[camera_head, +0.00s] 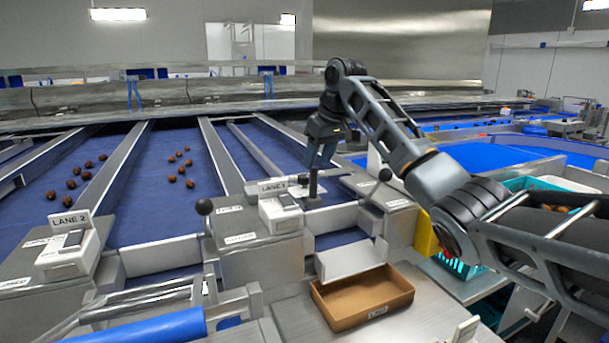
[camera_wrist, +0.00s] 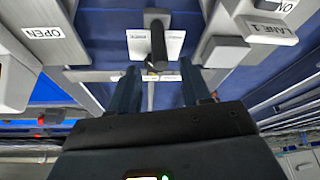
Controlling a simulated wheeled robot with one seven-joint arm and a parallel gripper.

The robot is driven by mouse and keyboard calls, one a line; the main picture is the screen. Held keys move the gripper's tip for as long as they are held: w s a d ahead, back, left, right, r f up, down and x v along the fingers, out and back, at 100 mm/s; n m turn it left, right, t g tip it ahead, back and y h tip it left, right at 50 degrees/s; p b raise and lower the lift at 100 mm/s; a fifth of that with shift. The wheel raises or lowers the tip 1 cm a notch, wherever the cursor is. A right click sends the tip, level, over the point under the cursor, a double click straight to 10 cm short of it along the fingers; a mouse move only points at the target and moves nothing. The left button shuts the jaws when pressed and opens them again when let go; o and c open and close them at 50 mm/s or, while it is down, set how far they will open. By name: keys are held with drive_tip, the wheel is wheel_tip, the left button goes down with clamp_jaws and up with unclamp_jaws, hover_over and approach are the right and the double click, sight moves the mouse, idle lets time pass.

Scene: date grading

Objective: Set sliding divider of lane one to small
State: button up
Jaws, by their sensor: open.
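The lane one sign (camera_head: 272,186) stands on a white box beside the lane; it also shows in the wrist view (camera_wrist: 266,28). A dark upright post (camera_head: 313,184), which looks like the divider handle, stands at the front of lane one. In the wrist view the post (camera_wrist: 158,42) rises from a pale plate (camera_wrist: 174,45); I cannot read any marking on it. My gripper (camera_head: 320,164) points down just above the post. Its two fingers are open and apart, and the post's end appears in line with the gap (camera_wrist: 160,73). I see no contact.
Ball-topped levers (camera_head: 204,207) and (camera_head: 385,174) flank the lane one outlet. A cardboard box (camera_head: 335,314) sits in front. An OPEN label (camera_wrist: 42,32) is at left in the wrist view. Dates (camera_head: 172,179) lie on the blue belt left of lane one. The lane two sign (camera_head: 70,221) is further left.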

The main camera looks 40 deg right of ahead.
sight(312, 177)
drive_tip(key=shift+p+x, duration=0.4)
drive_tip(key=shift+x, duration=3.1)
clamp_jaws()
